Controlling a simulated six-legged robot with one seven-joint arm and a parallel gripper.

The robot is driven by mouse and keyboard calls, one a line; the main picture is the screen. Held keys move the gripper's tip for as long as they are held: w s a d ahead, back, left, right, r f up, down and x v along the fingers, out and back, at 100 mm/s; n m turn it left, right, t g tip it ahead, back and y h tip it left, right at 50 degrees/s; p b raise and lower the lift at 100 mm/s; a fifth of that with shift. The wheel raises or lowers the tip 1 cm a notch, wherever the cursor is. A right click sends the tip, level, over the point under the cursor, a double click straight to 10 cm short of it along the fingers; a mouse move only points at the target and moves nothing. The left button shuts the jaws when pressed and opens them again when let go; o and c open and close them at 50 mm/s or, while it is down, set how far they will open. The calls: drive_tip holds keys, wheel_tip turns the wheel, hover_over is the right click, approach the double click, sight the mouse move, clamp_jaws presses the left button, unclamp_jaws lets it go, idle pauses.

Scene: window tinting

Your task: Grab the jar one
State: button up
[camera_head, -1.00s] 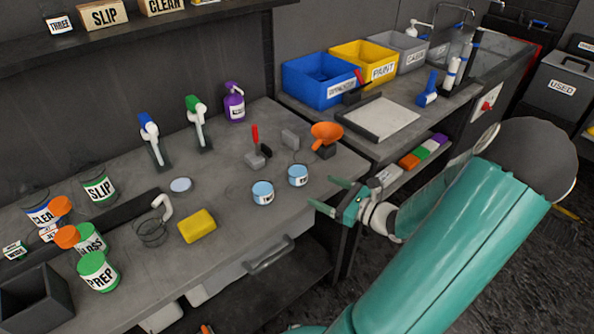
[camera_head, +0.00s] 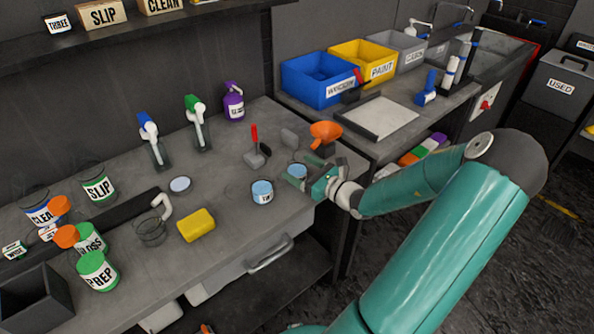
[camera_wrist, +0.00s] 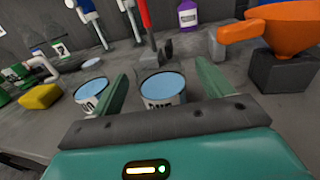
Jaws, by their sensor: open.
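Two small jars with light blue tops and white labels stand on the grey bench. The right jar (camera_wrist: 163,87) has a partly hidden label that seems to read ONE; in the head view this jar (camera_head: 297,170) is partly covered by my gripper. The left jar (camera_head: 262,192) has a label that looks like TWO, and it also shows in the wrist view (camera_wrist: 91,97). My gripper (camera_wrist: 161,72) is open, with one green finger on each side of the right jar. I cannot tell whether either finger touches it.
An orange funnel (camera_head: 325,131) on a dark block stands close behind the right jar. A red-handled tool (camera_head: 256,155) is behind the jars. A yellow sponge (camera_head: 196,225) lies left of them. The bench's front edge is near my gripper.

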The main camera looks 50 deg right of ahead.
drive_tip(key=shift+w, duration=0.95)
drive_tip(key=c, duration=1.1)
drive_tip(key=shift+r, duration=0.15)
drive_tip(key=shift+r, duration=0.55)
drive_tip(key=s+a+r, duration=0.9)
drive_tip(key=a+r, duration=0.1)
drive_tip(key=r, duration=0.1)
drive_tip(key=shift+s+a+r, duration=0.15)
drive_tip(key=shift+a+r, duration=0.15)
